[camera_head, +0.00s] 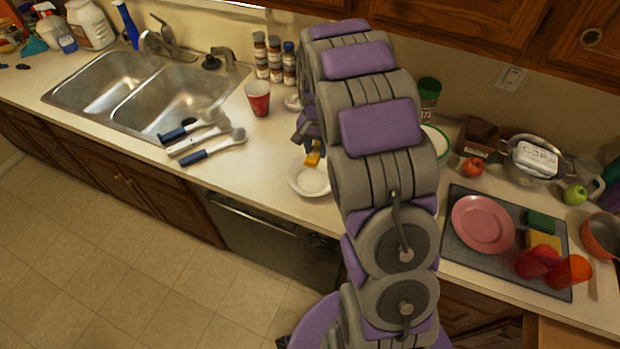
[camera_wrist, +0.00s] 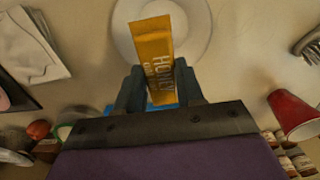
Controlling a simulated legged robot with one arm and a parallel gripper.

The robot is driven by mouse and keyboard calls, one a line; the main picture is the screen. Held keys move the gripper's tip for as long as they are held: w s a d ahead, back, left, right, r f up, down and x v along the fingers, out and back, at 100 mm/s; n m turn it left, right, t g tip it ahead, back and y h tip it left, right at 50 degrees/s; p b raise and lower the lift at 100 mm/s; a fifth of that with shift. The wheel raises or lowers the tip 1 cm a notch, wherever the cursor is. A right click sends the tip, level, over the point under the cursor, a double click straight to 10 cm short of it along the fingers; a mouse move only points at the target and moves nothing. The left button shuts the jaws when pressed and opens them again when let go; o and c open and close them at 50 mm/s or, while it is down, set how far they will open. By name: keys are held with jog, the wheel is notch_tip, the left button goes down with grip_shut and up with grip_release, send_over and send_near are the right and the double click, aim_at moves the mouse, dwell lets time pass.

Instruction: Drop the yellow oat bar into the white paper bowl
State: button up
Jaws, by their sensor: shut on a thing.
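The yellow oat bar (camera_wrist: 153,48) is held upright between the fingers of my gripper (camera_wrist: 158,88) in the wrist view. In the head view the bar (camera_head: 313,156) shows just below my gripper (camera_head: 310,140), over the back part of the white paper bowl (camera_head: 309,181). In the wrist view the bowl (camera_wrist: 193,18) is behind the bar, and its far edge is cut off by the top of the picture. My arm hides part of the counter to the right of the bowl in the head view.
A red cup (camera_head: 258,98) and several spice jars (camera_head: 268,57) stand behind left of the bowl. Brushes (camera_head: 212,147) lie by the sink (camera_head: 150,92). A drying mat (camera_head: 467,259) with a pink plate (camera_head: 483,224) is right of my arm.

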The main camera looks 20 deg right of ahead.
jog(key=shift+d+f+b, duration=0.2)
jog(key=shift+d+f, duration=0.15)
jog(key=shift+f, duration=0.5)
jog(key=shift+d+f+b, duration=0.2)
jog(key=shift+d+f, duration=0.1)
jog(key=shift+f, duration=0.5)
jog(key=shift+a, duration=0.1)
jog(key=o, duration=0.9)
jog(key=shift+a+r, duration=0.1)
jog(key=shift+a, duration=0.3)
jog(key=shift+c, duration=0.2)
jog(key=shift+o, duration=1.2)
jog(key=shift+d, duration=0.3)
jog(key=shift+d, duration=0.1)
jog(key=shift+r, duration=0.4)
notch_tip(320, 180, up, 16)
jog(key=p, duration=0.1)
jog(key=shift+r+p, duration=0.25)
jog(key=shift+p, duration=0.1)
